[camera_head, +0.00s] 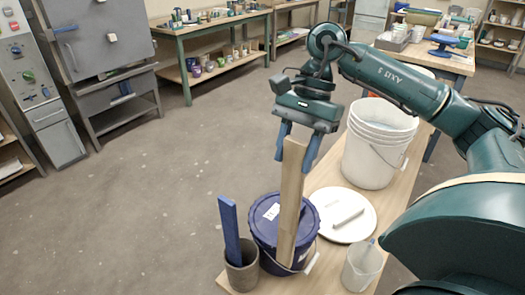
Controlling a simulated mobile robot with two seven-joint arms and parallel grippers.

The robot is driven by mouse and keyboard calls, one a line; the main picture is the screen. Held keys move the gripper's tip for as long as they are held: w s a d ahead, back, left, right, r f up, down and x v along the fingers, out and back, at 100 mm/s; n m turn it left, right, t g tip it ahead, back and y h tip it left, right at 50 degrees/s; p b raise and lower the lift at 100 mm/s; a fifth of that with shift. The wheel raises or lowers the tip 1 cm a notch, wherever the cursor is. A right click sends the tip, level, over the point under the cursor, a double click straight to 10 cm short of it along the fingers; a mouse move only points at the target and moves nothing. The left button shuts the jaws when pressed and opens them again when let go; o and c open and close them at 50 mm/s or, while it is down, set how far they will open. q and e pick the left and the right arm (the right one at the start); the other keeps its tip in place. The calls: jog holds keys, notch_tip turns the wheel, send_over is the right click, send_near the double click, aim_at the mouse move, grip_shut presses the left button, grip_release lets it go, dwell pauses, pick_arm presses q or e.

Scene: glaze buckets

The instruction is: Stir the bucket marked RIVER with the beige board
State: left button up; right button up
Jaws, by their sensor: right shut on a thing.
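My right gripper (293,160) is shut on the upper end of the beige board (290,200), which hangs nearly upright. The board's lower part overlaps the dark blue bucket (263,240), crossing its top and near wall. The lower end seems to be in front of the bucket wall; I cannot tell whether it touches. The blue bucket's top looks covered and carries a small white label, too small to read. A large white bucket (368,160) stands open behind, with pale contents. I cannot read RIVER on either bucket. My left gripper is not in view.
A blue board (230,232) stands in a grey-brown pot (242,272) left of the blue bucket. The wooden bench (322,180) is narrow; open floor lies left.

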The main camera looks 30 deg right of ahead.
jog(key=shift+s+d+r+b, duration=0.25)
jog(key=shift+s+d, duration=0.45)
jog(key=shift+s, duration=0.3)
jog(key=shift+s+d+r+b, duration=0.1)
jog(key=shift+s+d+r, duration=0.15)
jog(key=shift+s+d, duration=0.6)
jog(key=shift+s+a, duration=0.15)
